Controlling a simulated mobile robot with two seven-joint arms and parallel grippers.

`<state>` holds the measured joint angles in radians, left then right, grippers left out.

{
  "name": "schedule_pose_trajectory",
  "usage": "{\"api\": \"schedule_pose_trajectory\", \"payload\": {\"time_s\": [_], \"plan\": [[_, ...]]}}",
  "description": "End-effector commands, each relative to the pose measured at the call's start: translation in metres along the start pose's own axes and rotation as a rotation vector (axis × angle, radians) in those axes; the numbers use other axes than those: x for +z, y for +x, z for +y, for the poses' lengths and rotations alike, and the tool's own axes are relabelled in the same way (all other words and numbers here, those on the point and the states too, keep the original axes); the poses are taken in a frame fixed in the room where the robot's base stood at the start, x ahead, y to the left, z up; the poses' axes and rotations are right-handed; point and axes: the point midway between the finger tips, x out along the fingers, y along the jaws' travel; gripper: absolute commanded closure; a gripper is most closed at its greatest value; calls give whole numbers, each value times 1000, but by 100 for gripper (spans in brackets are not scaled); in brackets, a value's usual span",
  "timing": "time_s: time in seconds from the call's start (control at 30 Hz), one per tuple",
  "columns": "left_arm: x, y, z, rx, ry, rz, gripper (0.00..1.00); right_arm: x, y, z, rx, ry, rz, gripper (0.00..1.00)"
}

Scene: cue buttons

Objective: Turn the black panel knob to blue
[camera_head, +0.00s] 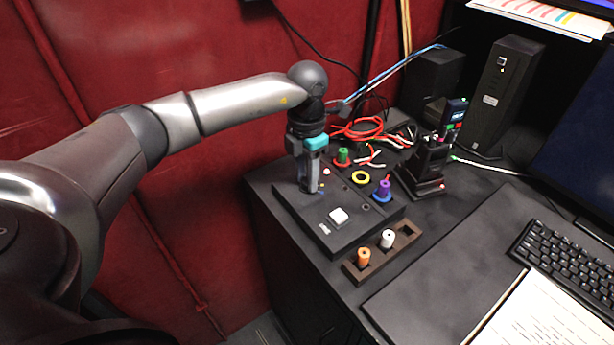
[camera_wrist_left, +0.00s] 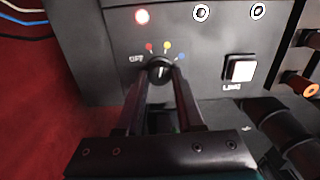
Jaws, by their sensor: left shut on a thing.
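The black panel (camera_head: 285,203) is a dark box on the near left part of the desk. Its black knob (camera_wrist_left: 158,68) shows in the left wrist view, with OFF at its left and red, yellow and blue dots around its top; the blue dot (camera_wrist_left: 181,55) is at the right. A small pale pointer mark on the knob seems to face upward, near the yellow dot, but this is hard to tell. My left gripper (camera_head: 312,190) points down at the panel. In the left wrist view its fingers (camera_wrist_left: 160,82) are shut on the knob, one on each side. My right gripper is not in view.
A white square button (camera_head: 338,216) sits on the panel, right of the knob. A dark rack with an orange plug (camera_head: 363,257) and a white plug (camera_head: 388,238) stands beside it.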

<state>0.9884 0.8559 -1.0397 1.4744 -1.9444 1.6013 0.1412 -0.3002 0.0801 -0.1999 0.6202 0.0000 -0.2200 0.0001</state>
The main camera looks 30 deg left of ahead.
Motion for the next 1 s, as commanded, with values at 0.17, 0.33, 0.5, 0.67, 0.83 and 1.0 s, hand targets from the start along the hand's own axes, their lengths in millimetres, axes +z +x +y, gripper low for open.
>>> {"api": "schedule_pose_trajectory", "payload": {"time_s": [0.17, 0.33, 0.5, 0.67, 0.83, 1.0], "plan": [[1, -1, 1, 2, 169, -4, 100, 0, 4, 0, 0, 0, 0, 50], [1, -1, 2, 2, 330, -5, 100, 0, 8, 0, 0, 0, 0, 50], [1, -1, 2, 3, 486, -5, 100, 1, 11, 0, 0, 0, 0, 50], [2, -1, 2, 3, 616, -5, 100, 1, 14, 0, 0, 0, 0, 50], [2, -1, 2, 3, 726, -5, 100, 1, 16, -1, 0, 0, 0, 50], [2, -2, 2, 4, 802, -5, 100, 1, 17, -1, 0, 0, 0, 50]]}}
